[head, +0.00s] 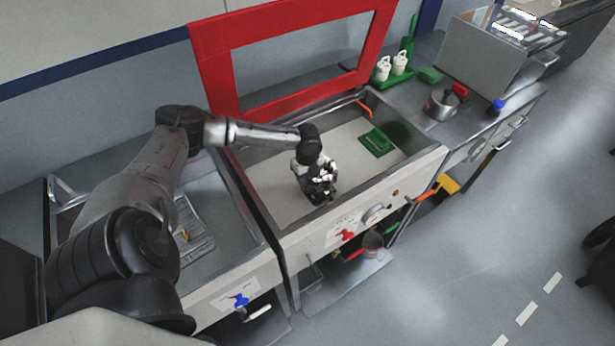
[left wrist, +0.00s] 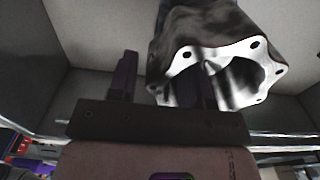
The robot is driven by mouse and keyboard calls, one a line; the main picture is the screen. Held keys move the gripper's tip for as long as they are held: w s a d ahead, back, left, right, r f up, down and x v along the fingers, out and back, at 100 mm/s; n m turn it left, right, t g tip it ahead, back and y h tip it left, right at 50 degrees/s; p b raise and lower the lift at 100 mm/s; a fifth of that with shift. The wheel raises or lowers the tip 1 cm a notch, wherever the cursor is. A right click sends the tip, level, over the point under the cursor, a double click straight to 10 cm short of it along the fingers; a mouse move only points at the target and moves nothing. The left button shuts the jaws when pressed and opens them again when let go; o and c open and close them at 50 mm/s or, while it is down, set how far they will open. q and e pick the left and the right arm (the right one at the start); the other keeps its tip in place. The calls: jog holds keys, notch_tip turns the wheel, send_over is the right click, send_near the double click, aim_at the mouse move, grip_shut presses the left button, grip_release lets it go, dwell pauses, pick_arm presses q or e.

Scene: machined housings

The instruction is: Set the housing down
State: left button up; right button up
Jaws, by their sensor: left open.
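The housing (left wrist: 190,35) is a metal casting with a pale machined flange, bolt holes and a dark body. It fills the upper middle of the left wrist view. My left gripper (left wrist: 162,85) is open. One dark finger is left of the housing, and the other overlaps the flange's opening; I cannot tell whether either touches it. In the head view my left gripper (head: 320,190) is low inside the basin (head: 262,192), near its front wall. The housing there is hard to separate from the gripper. My right gripper is not in view.
A red frame (head: 212,72) stands up behind the basin. White bottles (head: 391,66) and a metal pot (head: 441,103) stand on the counter to the right. The basin floor left of my gripper is clear.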

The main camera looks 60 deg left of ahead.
pick_arm(q)
notch_tip(320, 180, up, 12)
jog(key=p, duration=0.1)
jog(key=shift+f, duration=0.2)
dwell(0.4)
jog(key=w+d+n+t+y, duration=0.1)
jog(key=d+n+t+y, duration=0.45)
jog(key=d, duration=1.65)
jog(key=s+d+f+n+g+h, duration=0.1)
jog(key=s+d+f+n, duration=0.3)
jog(key=s, duration=0.5)
jog(key=s+d+f+n+g+h, duration=0.1)
jog(key=s+d+f+n+h, duration=0.3)
jog(key=s, duration=0.6)
jog(key=d+f+n, duration=0.1)
jog(key=d, duration=0.1)
jog(key=shift+s+d+h, duration=0.2)
jog(key=shift+d+h, duration=0.15)
jog(key=shift+d, duration=0.05)
jog(key=shift+f, duration=0.1)
jog(key=shift+c, duration=0.2)
